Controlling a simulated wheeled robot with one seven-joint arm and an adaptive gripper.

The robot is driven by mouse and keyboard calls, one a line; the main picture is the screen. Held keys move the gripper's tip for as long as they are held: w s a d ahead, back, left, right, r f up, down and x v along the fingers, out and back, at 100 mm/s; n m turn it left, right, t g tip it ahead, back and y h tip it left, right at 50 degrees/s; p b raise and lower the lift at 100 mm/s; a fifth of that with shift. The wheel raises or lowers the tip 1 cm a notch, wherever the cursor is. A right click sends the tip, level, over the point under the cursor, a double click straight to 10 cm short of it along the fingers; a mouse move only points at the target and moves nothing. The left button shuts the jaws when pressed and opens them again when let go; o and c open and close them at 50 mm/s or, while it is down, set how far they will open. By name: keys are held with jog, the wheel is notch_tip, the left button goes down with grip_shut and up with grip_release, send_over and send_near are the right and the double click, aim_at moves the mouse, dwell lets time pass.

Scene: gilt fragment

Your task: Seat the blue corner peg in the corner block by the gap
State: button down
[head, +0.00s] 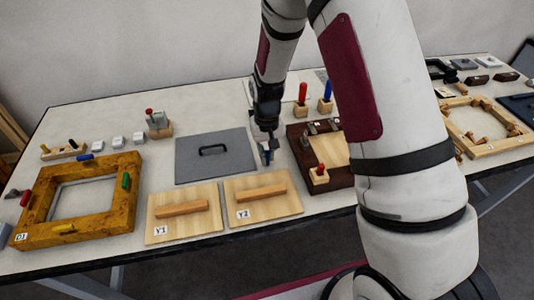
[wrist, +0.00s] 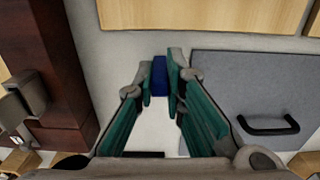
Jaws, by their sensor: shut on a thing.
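The blue peg (wrist: 159,76) is held between the teal pads of my gripper (wrist: 160,80) in the wrist view. In the head view my gripper (head: 267,155) is low, between the grey panel and the dark brown frame (head: 297,145); the held peg is hard to make out there. A light wooden corner block (head: 319,176) with a red peg sits at the frame's near left corner. Behind the frame, another blue peg (head: 325,90) and a red peg (head: 303,93) stand upright in wooden blocks. My arm hides the frame's right side, and I cannot tell where its gap is.
A grey panel with a black handle (head: 212,167) lies left of my gripper. Boards Y1 (head: 160,232) and Y2 (head: 285,204) lie at the front. A golden burl frame (head: 120,215) with coloured pegs is at left. A light wooden frame (head: 450,120) is at right.

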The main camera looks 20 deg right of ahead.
jog(key=shift+f, duration=0.1)
jog(key=c, duration=2.1)
grip_release()
jog(key=shift+f, duration=0.1)
jog(key=o, duration=0.4)
jog(key=shift+o, duration=0.2)
